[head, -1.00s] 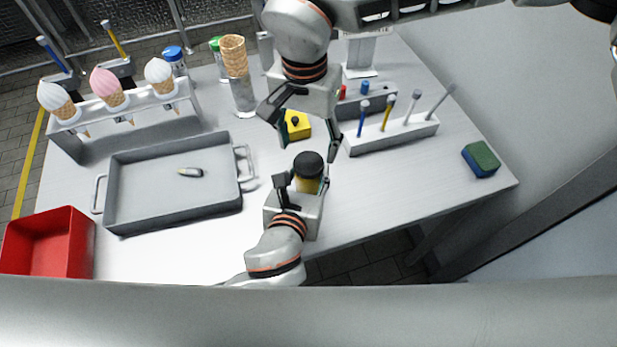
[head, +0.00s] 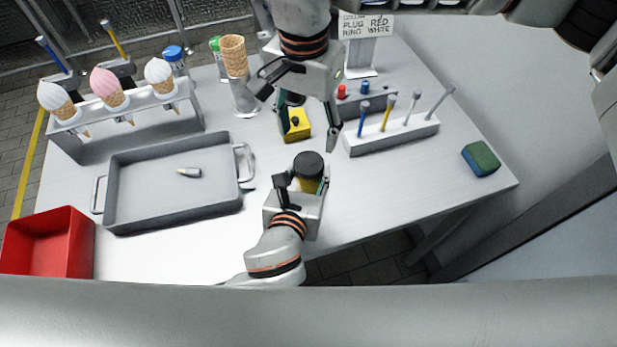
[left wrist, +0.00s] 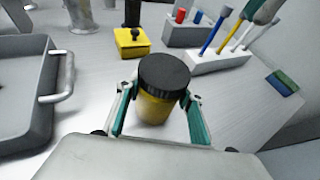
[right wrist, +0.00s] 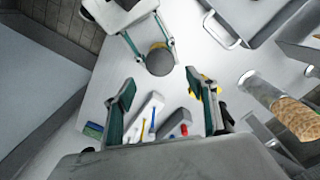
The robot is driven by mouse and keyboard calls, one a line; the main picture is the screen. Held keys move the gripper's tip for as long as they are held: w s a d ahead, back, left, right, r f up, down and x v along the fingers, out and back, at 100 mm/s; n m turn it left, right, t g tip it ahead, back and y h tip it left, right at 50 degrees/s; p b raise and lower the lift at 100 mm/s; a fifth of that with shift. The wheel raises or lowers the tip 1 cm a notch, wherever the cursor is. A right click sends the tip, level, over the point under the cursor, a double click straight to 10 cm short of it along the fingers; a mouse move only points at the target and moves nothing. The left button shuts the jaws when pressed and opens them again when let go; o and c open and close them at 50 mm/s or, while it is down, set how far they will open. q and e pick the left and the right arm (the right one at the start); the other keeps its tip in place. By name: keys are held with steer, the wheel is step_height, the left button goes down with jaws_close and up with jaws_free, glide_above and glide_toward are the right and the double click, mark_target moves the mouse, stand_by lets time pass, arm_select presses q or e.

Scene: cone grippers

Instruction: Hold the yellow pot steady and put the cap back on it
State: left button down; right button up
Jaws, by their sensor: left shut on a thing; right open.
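The yellow pot (head: 307,186) is upright above the front part of the table, with the black cap (head: 309,165) on its top. The left wrist view shows the cap (left wrist: 164,75) sitting about level over the yellow body (left wrist: 153,108). My left gripper (head: 301,188) is shut around the pot's body from the near side. My right gripper (head: 297,117) is open and empty, above and beyond the pot, apart from the cap. In the right wrist view the cap (right wrist: 160,61) lies beyond the open fingers and hides most of the pot.
A yellow block with a black knob (head: 296,128) stands just beyond the pot. A white rack of tools (head: 395,138) is to its right, a grey tray (head: 125,215) to its left. A glass with cones (head: 243,98) stands behind.

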mark_target(309, 162)
steer(key=shift+d+f, duration=0.1)
steer(key=shift+f, duration=3.9)
steer(key=c, duration=1.2)
